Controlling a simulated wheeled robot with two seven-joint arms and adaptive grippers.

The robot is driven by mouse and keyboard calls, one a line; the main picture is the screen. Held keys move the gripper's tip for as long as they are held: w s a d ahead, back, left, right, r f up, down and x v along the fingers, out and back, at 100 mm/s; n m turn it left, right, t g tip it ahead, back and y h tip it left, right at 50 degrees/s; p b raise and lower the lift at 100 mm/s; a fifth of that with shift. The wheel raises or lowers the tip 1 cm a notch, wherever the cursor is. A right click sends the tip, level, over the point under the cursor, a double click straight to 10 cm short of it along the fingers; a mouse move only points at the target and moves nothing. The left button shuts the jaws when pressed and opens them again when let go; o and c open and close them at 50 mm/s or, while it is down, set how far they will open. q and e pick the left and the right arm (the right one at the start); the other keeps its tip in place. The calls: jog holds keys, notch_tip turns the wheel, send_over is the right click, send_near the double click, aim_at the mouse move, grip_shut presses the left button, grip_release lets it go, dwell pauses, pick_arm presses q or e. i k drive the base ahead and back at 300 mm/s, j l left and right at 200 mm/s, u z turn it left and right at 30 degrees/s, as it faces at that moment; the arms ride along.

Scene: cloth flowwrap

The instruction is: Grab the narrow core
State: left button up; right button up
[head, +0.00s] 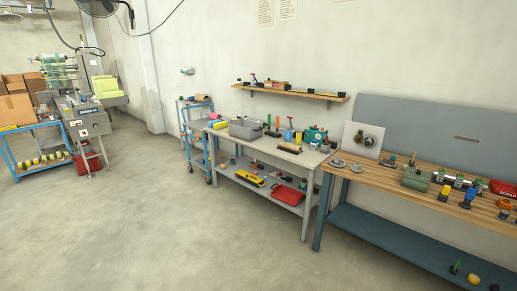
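I cannot single out the narrow core with certainty at this distance. A small tan roll (202,98) lies on top of the blue trolley. A tan, roll-like piece (289,147) lies near the front edge of the grey workbench. Either could be a core, but both are too small to tell. Neither of my grippers shows in the head view.
The grey workbench (300,160) carries a grey bin (245,129) and tools. A wooden bench (440,182) stands at the right. The blue trolley (184,119) stands left of the grey bench. A wrapping machine (88,118) is far left. The concrete floor (140,220) is clear.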

aim_at(289, 146)
jog(key=i, duration=1.35)
jog(key=z, duration=0.5)
jog(key=i+j+z, duration=0.1)
jog(key=i, duration=0.4)
jog(key=i+j, duration=0.3)
jog(key=i, duration=0.15)
jog(key=i+j+z, duration=0.15)
jog(key=i, duration=0.35)
jog(key=i+j, duration=0.3)
jog(key=i, duration=0.2)
jog(key=i+j+z, duration=0.15)
jog(key=i, duration=0.3)
jog(key=j, duration=0.1)
